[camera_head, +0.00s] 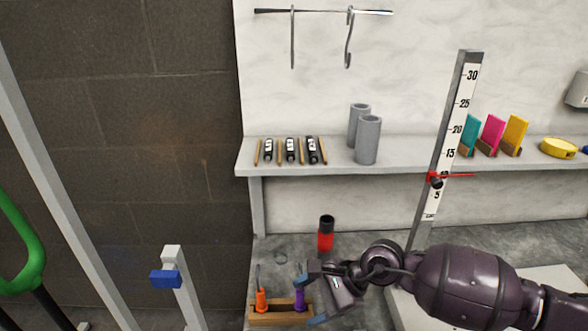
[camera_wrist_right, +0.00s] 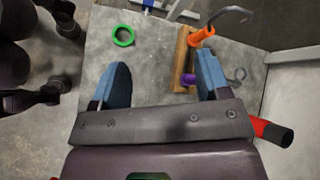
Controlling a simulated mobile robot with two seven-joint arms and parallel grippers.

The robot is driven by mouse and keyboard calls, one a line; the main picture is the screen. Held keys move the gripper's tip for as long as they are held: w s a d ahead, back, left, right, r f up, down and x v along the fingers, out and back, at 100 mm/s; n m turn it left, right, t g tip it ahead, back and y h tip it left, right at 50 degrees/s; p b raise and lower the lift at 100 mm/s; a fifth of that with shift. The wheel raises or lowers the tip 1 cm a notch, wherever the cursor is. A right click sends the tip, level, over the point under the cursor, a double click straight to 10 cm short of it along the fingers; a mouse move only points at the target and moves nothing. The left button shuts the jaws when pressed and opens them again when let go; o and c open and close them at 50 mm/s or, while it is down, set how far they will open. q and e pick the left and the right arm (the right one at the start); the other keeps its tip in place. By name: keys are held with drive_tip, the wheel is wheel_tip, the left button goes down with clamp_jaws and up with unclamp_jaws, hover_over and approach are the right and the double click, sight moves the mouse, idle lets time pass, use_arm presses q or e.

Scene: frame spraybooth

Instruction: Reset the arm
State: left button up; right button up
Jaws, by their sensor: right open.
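My right gripper (camera_head: 306,294) comes in from the right, low over the bench, with its two blue-tipped fingers spread. In the right wrist view the gripper (camera_wrist_right: 160,72) has an empty gap between its fingers, with bare grey surface below. The purple-handled tool (camera_head: 299,300) in the wooden holder (camera_head: 275,318) is close to the fingers. In the wrist view the purple handle (camera_wrist_right: 188,79) is partly hidden by the right-hand finger; whether they touch I cannot tell. My left gripper is not seen in the head view.
An orange-handled hooked tool (camera_head: 262,300) stands in the holder. A red, black-topped cylinder (camera_head: 325,236) stands behind the gripper. The height gauge (camera_head: 457,120) rises near my right arm. A green ring (camera_wrist_right: 123,36) lies on the surface. The shelf (camera_head: 400,150) overhangs the bench.

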wheel_tip(320, 180, up, 14)
drive_tip(key=w+a+m+t+y+p, duration=0.15)
drive_tip(key=m+t+y, duration=0.75)
drive_tip(key=m, duration=1.7)
drive_tip(key=s+d+f+m+t+h+p, duration=0.3)
drive_tip(key=d+f+m+h, duration=0.4)
drive_tip(key=m, duration=0.6)
drive_tip(key=s+d+f+m+t+h+p, duration=0.1)
drive_tip(key=s+d+f+m+t+h, duration=0.3)
drive_tip(key=d+m+h, duration=0.75)
use_arm(q)
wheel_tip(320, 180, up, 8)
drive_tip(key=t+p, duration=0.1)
drive_tip(key=p, duration=0.1)
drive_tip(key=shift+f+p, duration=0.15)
drive_tip(key=shift+p, duration=0.25)
use_arm(e)
drive_tip(key=s+d+f+m+g, duration=0.1)
drive_tip(key=s+d+f+m, duration=0.1)
drive_tip(key=s, duration=0.5)
drive_tip(key=s+d+f+m+g, duration=0.2)
drive_tip(key=s+f+m, duration=0.1)
drive_tip(key=s, duration=0.4)
drive_tip(key=s+d+f+m+g, duration=0.1)
drive_tip(key=s+d+f+m, duration=0.1)
drive_tip(key=s, duration=0.5)
wheel_tip(320, 180, down, 3)
drive_tip(key=shift+s+d+r+m+g, duration=0.15)
drive_tip(key=shift+s+d+m+g, duration=0.05)
drive_tip(key=shift+d+m+g, duration=0.2)
